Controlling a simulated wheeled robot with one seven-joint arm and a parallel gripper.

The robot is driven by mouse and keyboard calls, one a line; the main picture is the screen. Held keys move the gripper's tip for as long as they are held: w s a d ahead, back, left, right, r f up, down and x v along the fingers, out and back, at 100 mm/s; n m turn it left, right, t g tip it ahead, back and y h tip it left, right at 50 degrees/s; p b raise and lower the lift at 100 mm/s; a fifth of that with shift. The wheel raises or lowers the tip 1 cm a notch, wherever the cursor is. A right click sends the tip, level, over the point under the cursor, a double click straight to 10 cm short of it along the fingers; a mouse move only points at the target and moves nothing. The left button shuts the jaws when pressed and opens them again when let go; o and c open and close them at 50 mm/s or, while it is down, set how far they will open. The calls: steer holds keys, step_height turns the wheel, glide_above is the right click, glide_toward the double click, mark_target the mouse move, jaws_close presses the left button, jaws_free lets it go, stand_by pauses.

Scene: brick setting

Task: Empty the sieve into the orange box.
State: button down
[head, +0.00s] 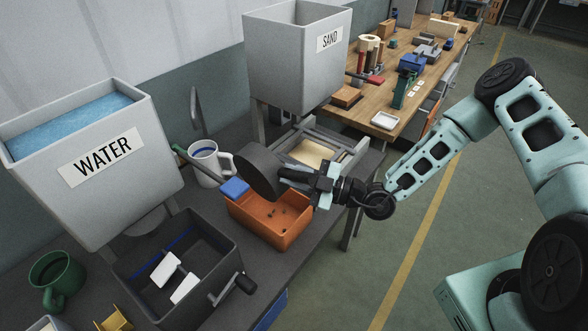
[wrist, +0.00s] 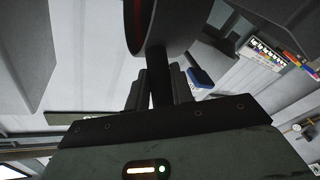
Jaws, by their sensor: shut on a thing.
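The sieve (head: 262,172) is a dark round pan, turned on its side above the back of the orange box. Its round dark underside faces me, so its inside is hidden in the head view. The orange box (head: 262,238) stands open on the dark bench with several small dark bits on its floor. My gripper (head: 318,183) is shut on the sieve's handle, above and right of the box. In the wrist view my gripper (wrist: 160,88) grips the dark handle, and the sieve (wrist: 170,32) shows at the top with some red inside.
A dark bin with a crank (head: 175,270) is at front left, below the water tank (head: 90,160). The sand hopper (head: 295,55) stands behind.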

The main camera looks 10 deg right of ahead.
steer(key=r+n+p, duration=0.2)
steer(key=p, duration=0.1)
steer(key=shift+n+g+h+p, duration=0.3)
steer(key=shift+g+h+p, duration=0.05)
steer(key=shift+g+h, duration=0.05)
steer(key=shift+f+n+p, duration=0.1)
steer(key=shift+n+p, duration=0.2)
steer(key=shift+p, duration=0.15)
steer(key=shift+f, duration=0.1)
